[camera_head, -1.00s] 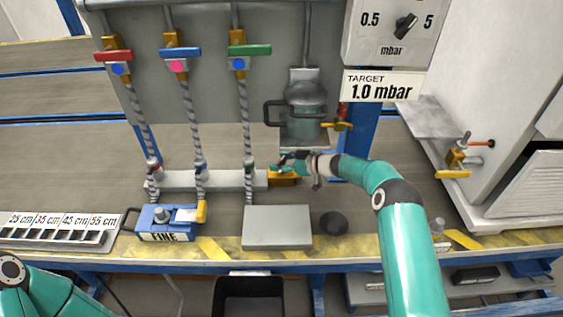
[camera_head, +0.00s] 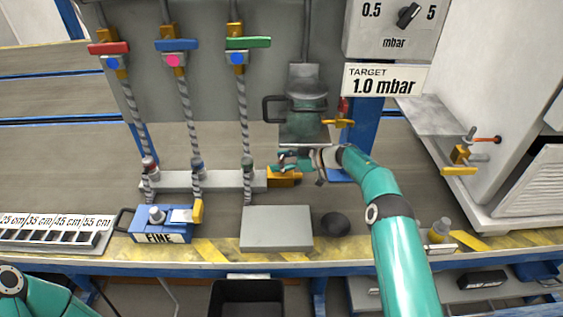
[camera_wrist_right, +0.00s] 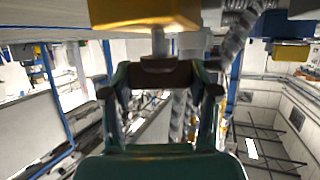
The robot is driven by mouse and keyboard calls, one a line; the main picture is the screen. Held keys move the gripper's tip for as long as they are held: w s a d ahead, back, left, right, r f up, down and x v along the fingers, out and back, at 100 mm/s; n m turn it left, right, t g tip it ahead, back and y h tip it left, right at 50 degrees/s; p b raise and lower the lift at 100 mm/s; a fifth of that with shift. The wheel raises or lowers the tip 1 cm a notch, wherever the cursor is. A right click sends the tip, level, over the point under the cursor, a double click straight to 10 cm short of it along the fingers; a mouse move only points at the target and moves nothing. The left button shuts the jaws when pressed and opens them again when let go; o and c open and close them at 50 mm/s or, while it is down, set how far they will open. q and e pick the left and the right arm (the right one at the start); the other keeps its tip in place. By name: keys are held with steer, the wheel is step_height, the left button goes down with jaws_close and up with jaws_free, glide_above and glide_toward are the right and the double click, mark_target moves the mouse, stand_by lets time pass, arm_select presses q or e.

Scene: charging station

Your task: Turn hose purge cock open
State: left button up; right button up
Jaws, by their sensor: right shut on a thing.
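The purge cock with its yellow body (camera_head: 285,181) sits at the right end of the grey manifold bar (camera_head: 218,181) in the head view. My right gripper (camera_head: 286,163) is right at it, reaching in from the right. In the right wrist view, the cock's yellow body (camera_wrist_right: 145,12) fills the top, with a short stem below it. My right gripper's fingers (camera_wrist_right: 160,92) are closed around the dark handle (camera_wrist_right: 158,74) under that stem. The handle is mostly hidden in the head view. My left gripper is out of view; only part of my left arm shows at lower left.
Three hoses drop from red (camera_head: 109,48), blue (camera_head: 176,45) and green (camera_head: 248,43) valve handles to the manifold. A grey pot (camera_head: 305,120) stands just above my right gripper. A grey block (camera_head: 276,228), black knob (camera_head: 335,224) and blue FINE box (camera_head: 162,224) lie in front.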

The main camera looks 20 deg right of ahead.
steer(key=o, duration=1.1)
steer(key=shift+a+r, duration=0.1)
steer(key=shift+r, duration=0.1)
steer(key=shift+o, duration=0.3)
steer(key=shift+f, duration=0.1)
steer(key=v, duration=1.2)
steer(key=shift+f, duration=0.1)
